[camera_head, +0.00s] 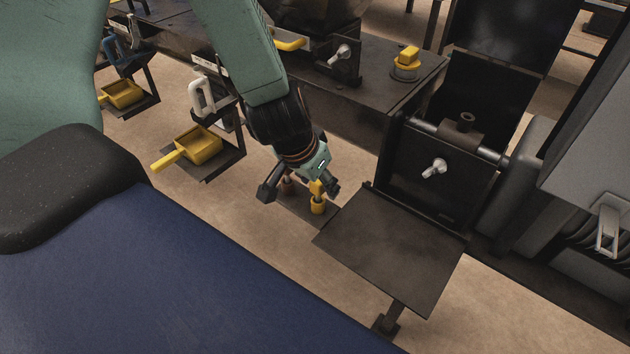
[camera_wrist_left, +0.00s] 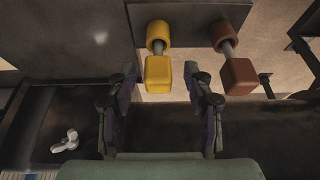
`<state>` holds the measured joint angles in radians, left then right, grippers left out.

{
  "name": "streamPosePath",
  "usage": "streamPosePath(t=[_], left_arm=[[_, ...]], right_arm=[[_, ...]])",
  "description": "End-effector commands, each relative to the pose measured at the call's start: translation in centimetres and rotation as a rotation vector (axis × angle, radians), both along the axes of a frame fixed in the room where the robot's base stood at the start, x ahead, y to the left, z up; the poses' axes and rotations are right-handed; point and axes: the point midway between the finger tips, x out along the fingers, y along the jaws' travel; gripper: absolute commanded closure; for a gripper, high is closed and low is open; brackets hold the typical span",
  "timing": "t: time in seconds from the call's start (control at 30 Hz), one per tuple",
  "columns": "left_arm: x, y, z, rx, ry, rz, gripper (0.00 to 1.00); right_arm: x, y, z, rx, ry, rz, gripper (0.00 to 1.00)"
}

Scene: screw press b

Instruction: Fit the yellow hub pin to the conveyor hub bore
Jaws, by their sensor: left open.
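The yellow hub pin (camera_head: 317,205) stands on a small dark ledge, partly hidden by my left gripper (camera_head: 300,189). In the left wrist view the yellow pin (camera_wrist_left: 158,78) shows a square head, a grey shank and a round collar. My left gripper (camera_wrist_left: 160,72) is open, with its fingers on either side of the pin's head and a gap showing on both sides. A dark hub (camera_head: 466,119) with a hole in its top sits on a grey shaft at the right; it looks like the conveyor hub bore. My right gripper is in neither view.
A brown pin (camera_wrist_left: 238,76) stands close to the right of the yellow one in the wrist view. A dark flat plate (camera_head: 395,250) juts out just right of the gripper. A yellow scoop (camera_head: 197,147) lies on a shelf to the left. A dark bench stands behind.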

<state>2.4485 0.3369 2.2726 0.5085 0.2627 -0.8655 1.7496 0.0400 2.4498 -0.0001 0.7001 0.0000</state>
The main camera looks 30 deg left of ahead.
Motion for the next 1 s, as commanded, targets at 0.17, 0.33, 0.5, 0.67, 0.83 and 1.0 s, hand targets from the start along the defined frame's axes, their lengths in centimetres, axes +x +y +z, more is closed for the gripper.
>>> streamPosePath(t=[0.17,0.33,0.5,0.67,0.83,1.0], left_arm=[[0.05,-0.01,-0.08,0.000,0.000,0.000,0.48],[0.03,-0.01,-0.05,0.000,0.000,0.000,0.52],[0.03,0.00,-0.05,0.000,0.000,0.000,0.66],[0.03,-0.01,-0.05,0.000,0.000,0.000,0.80],[0.02,-0.01,-0.05,-0.001,0.000,0.000,0.94],[0.02,-0.01,-0.06,-0.001,0.000,0.000,0.76]], right_arm=[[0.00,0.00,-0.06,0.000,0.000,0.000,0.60],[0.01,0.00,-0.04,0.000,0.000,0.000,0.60],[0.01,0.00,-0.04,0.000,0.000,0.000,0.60],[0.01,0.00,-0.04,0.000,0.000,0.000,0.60],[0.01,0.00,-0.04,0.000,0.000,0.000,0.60],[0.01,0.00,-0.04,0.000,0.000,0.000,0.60]])
